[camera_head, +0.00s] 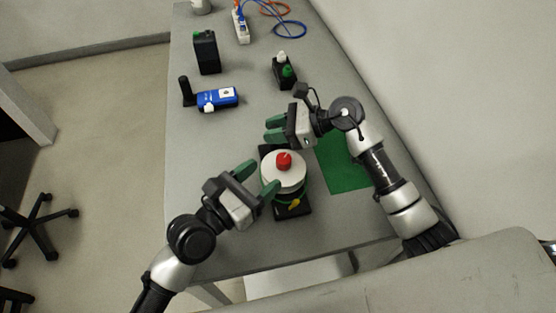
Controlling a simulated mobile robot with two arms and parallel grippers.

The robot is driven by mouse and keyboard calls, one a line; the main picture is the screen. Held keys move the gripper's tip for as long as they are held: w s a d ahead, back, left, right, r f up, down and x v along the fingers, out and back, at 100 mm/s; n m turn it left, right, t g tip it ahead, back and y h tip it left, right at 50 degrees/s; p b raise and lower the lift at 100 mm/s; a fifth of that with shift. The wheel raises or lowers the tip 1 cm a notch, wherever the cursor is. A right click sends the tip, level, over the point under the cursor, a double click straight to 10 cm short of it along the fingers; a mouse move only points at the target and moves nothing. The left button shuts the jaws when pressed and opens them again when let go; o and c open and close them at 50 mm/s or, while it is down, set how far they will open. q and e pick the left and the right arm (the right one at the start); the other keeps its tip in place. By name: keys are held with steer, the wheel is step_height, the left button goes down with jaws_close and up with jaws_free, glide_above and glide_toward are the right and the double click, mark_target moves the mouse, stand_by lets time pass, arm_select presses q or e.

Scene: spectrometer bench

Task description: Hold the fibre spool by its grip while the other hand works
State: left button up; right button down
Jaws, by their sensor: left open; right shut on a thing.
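The fibre spool (294,172) is a pale round drum with a red knob (284,160) on top. It stands on a black base (293,211) with a bit of yellow at its near side. My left gripper (260,177) is open at the spool's left. One green finger overlaps the drum's lower left edge in the picture; contact is unclear. My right gripper (275,129) is just beyond the spool, its green fingers pointing left, part-closed. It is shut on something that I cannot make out. The far end of the base is partly hidden.
A green mat (343,171) lies right of the spool, partly under my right arm. A blue device (218,98), a black box (206,52), a small black holder (284,72) and a power strip (241,26) with cables stand farther back. The bench's left middle is clear.

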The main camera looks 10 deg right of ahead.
mark_target(279, 163)
arm_select(q)
steer(key=x, duration=0.5)
steer(key=shift+w+d, duration=0.1)
steer(key=shift+w, duration=0.05)
steer(key=c, duration=0.9)
steer(key=shift+c, duration=0.2)
steer(key=shift+m+g+h, duration=0.3)
steer(key=shift+g, duration=0.1)
